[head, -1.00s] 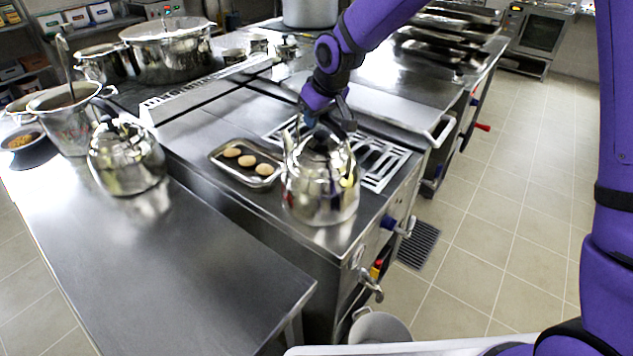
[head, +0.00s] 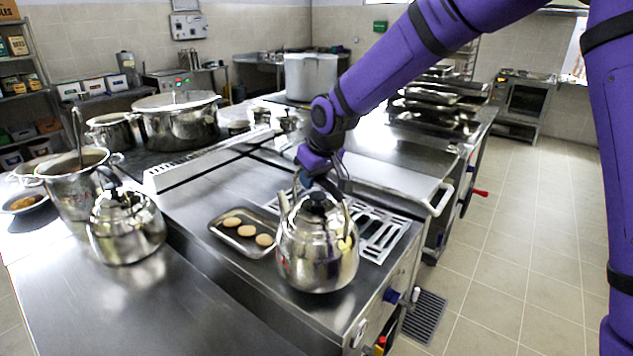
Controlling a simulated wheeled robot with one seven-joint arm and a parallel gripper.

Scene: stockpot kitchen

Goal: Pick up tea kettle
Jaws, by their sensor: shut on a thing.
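A shiny steel tea kettle (head: 318,252) with a dark lid knob is at the near corner of the steel stove counter. My gripper (head: 320,186) comes down from above and is shut on its handle. The kettle is upright; I cannot tell whether its base touches the counter. The fingers are small and partly hidden at the handle. A second, similar kettle (head: 126,232) stands on the lower steel table at the left, apart from my gripper.
A small tray (head: 228,248) with round cookies lies just left of the held kettle. A slotted grate (head: 386,236) is to its right. Pots, including one with a ladle (head: 72,186), stand at the left. The tiled floor (head: 510,230) at the right is clear.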

